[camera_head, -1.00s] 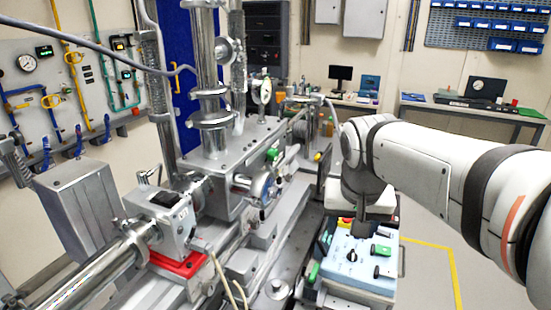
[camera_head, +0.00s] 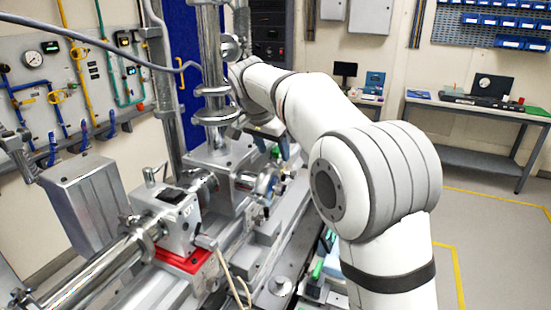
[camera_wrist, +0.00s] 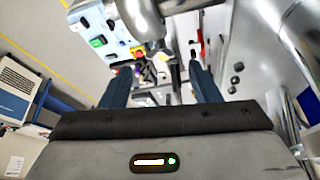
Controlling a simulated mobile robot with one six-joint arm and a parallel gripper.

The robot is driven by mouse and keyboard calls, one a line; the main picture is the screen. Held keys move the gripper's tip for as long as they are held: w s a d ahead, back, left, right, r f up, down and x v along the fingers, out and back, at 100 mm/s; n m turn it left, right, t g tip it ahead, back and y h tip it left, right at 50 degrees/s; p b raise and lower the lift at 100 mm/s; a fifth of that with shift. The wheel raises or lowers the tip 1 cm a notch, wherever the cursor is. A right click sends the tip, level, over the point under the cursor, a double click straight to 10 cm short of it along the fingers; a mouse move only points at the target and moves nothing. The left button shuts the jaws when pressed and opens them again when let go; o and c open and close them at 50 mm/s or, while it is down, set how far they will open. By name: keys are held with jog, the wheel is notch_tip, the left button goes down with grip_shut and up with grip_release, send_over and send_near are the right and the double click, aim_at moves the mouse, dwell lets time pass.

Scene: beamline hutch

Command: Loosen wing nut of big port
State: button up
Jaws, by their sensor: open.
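My gripper (camera_wrist: 160,74) is open, with two dark blue fingers apart in the wrist view. In the head view my gripper (camera_head: 275,135) is beside the steel chamber (camera_head: 215,165), partly hidden by my own arm. A round flanged port (camera_head: 266,184) sticks out from the chamber's right side, below my gripper; I cannot tell whether it is the big port. No wing nut can be made out clearly. Nothing is visibly held between the fingers, and blurred metal parts show beyond them in the wrist view.
A pale blue control box (camera_wrist: 113,40) with coloured buttons is at the upper left of the wrist view. A vertical steel column (camera_head: 212,70) rises from the chamber. A horizontal beam pipe (camera_head: 95,265) lies at front left. Open floor (camera_head: 475,225) is at right.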

aim_at(278, 164)
jog(key=shift+x, duration=2.1)
jog(key=shift+c, duration=0.5)
